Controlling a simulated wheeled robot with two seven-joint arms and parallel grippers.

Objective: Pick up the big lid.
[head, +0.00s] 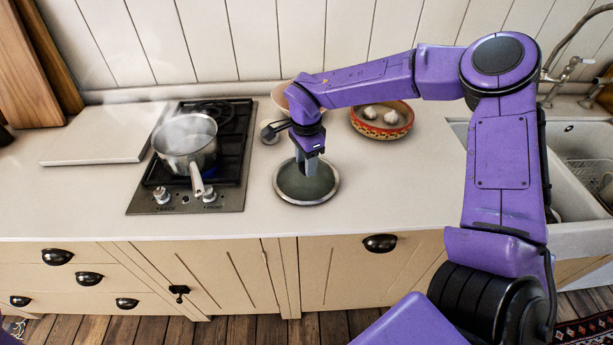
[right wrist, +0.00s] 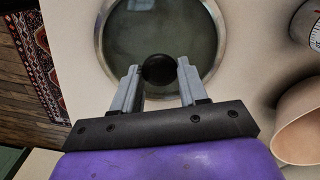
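The big lid (head: 292,192) lies flat on the pale countertop, right of the stove. It is round, with a grey-green glass-like top, a metal rim and a black knob (right wrist: 159,68). My right gripper (head: 308,172) is above the lid, pointing down. In the head view the gripper hides the knob. My left gripper is not in view.
A steaming pot (head: 186,143) stands on the stove (head: 226,160). A white board (head: 105,135) lies at left. A patterned bowl (head: 383,131) holding pale round items and a pinkish bowl (right wrist: 300,130) stand behind the lid. The sink (head: 575,190) is at right. Counter right of the lid is clear.

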